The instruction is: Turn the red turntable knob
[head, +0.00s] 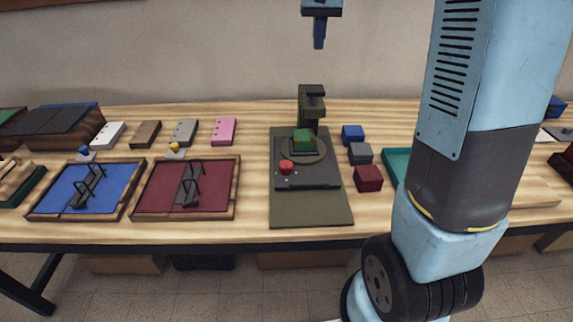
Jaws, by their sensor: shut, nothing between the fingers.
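The red knob (286,167) sits on the front left of a dark turntable base (307,182) near the middle of the table. A round platter (318,158) behind it bears a green block (303,140). A dark upright post (311,103) stands at the back of the unit. My gripper (320,45) is at the top of the head view, well above and behind the turntable, pointing down. It is shut, empty and apart from the knob.
The unit stands on an olive mat (320,215). Blue (352,134), grey (360,152) and dark red (368,178) blocks lie close to its right. A red velvet tray (160,202) and a blue one (60,198) lie to the left. Bare wood shows between the red tray and the mat.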

